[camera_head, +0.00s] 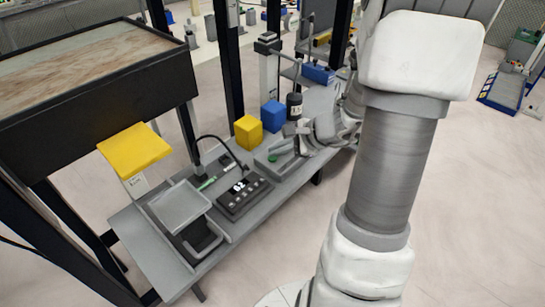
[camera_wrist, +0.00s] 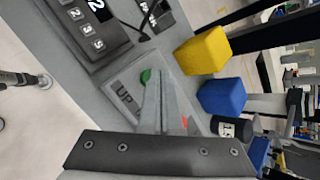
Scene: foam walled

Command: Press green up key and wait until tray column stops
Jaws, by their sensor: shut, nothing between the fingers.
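The green up key (camera_head: 273,157) sits on a grey panel on the bench. In the wrist view the round green key (camera_wrist: 145,76) is beside the "UP" lettering (camera_wrist: 125,97), partly behind my fingertips. My gripper (camera_wrist: 156,76) is shut and empty, its fingertips right at the key. I cannot tell whether they touch it. In the head view my gripper (camera_head: 290,140) is over the panel. A small red part (camera_wrist: 185,121) shows behind the fingers. A flat grey tray (camera_head: 180,205) stands at the bench's left end; I cannot tell which post is its column.
A black keypad box (camera_head: 243,194) with a lit display stands left of the panel. A yellow block (camera_head: 248,131), a blue block (camera_head: 272,115) and a dark bottle (camera_head: 294,105) stand behind it. Dark frame posts rise along the bench's far side.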

